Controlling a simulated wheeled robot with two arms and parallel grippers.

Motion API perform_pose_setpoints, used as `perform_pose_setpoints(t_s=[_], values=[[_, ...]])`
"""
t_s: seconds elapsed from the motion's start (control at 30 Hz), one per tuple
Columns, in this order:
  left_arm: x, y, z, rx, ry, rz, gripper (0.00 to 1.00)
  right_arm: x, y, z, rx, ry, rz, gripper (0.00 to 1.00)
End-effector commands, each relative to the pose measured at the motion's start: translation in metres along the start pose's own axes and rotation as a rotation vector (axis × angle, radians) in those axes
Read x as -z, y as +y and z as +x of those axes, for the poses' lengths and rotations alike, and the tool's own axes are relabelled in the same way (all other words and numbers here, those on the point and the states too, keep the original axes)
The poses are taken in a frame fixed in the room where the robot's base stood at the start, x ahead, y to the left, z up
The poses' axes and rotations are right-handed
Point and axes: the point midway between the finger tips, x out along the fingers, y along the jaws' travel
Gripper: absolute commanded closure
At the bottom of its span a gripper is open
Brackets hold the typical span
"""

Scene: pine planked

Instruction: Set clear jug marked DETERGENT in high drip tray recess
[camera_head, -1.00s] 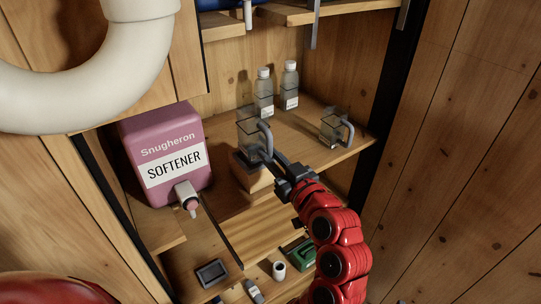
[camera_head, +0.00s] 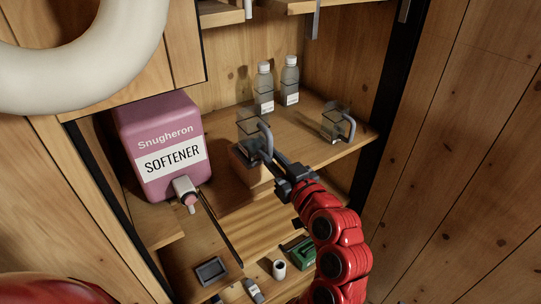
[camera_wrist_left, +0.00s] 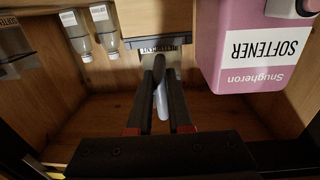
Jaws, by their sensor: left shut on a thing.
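A clear jug (camera_head: 248,128) with a grey handle is over the dark drip tray (camera_head: 240,158) on top of a raised wooden block. My left gripper (camera_head: 268,156) is shut on the jug's handle, which also shows between the fingers in the left wrist view (camera_wrist_left: 160,98). The jug is upright. I cannot tell whether its base rests in the tray recess or is slightly above it. In the left wrist view, an upside-down label (camera_wrist_left: 160,48) reading DETERGENT shows at the jug and tray edge. My right gripper is not in view.
A pink SOFTENER container (camera_head: 165,150) with a tap stands left. Two clear bottles (camera_head: 264,88) (camera_head: 290,82) stand behind, and another clear jug (camera_head: 335,122) stands right on the shelf. Small items, including a green one (camera_head: 298,252), lie below. A white pipe (camera_head: 80,90) crosses upper left.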

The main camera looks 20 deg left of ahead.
Motion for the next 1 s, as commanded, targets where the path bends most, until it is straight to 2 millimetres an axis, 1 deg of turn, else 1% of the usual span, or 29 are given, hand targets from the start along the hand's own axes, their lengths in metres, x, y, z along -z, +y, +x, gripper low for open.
perform_pose_setpoints(t_s=[0.2, 0.47, 0.5, 0.67, 1.0], values=[[-0.005, 0.0002, -0.0001, 0.0, 0.0, 0.0, 1.0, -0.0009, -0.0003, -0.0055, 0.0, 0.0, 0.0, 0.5], [-0.006, 0.0004, -0.0001, -0.001, -0.003, 0.001, 1.0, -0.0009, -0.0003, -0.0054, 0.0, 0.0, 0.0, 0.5], [-0.0063, 0.0004, -0.0001, -0.001, -0.004, 0.002, 0.77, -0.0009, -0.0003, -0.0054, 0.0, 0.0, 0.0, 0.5], [-0.0057, 0.0003, -0.0001, -0.001, -0.002, 0.001, 0.48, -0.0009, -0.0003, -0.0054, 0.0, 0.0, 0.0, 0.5], [-0.0058, 0.0006, -0.0022, -0.001, -0.001, 0.0, 0.47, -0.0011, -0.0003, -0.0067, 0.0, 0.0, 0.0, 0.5]])
